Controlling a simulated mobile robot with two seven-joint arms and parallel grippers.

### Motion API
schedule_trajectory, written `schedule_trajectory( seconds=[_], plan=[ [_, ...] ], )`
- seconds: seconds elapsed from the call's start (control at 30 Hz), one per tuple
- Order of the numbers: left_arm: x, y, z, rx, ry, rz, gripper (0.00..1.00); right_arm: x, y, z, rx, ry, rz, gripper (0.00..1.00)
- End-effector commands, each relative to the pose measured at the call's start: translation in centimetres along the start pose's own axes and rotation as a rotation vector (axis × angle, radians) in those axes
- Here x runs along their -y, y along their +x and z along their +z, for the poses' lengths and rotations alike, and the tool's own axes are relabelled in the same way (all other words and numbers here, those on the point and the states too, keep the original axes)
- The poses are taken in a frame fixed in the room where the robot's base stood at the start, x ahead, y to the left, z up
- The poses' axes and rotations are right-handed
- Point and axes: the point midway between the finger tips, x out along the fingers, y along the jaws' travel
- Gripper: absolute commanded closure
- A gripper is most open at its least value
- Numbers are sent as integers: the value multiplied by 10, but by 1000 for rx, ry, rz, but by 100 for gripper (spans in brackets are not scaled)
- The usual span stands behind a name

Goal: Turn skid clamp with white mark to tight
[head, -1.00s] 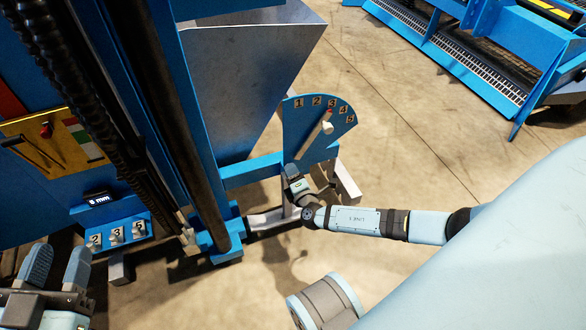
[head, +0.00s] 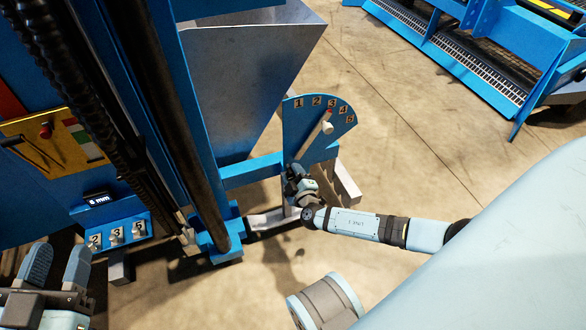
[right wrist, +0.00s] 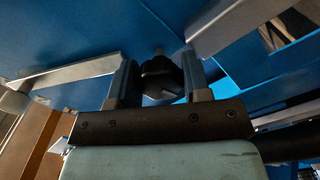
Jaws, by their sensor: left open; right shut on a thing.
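The skid clamp, a dark knob (right wrist: 160,78), sits against a blue plate in the right wrist view. My right gripper (right wrist: 158,82) has one finger on each side of this knob and is shut on it. In the head view my right gripper (head: 297,178) is at the lower end of the blue fan-shaped plate, and the knob is hard to make out there. I cannot make out a white mark on the knob. My left gripper (head: 57,264) is open and empty at the lower left.
A metal hopper (head: 235,75) stands behind. Metal bars (right wrist: 70,70) flank my right gripper.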

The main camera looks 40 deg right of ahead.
Motion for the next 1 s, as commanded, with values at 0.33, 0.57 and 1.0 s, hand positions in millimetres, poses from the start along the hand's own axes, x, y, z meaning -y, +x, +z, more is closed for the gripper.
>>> schedule_trajectory(
  seconds=[0.33, 0.57, 1.0],
  plan=[
    [0, -1, 1, 3, 6, 3, 57, 0, 0, 0, 1, 149, -1, 80],
    [0, 0, 0, 0, 0, 0, 57, 0, 0, 0, 1, 177, 0, 80],
    [0, 1, -2, -4, -8, -4, 57, 0, 0, 0, 0, 179, 0, 35]
  ],
)
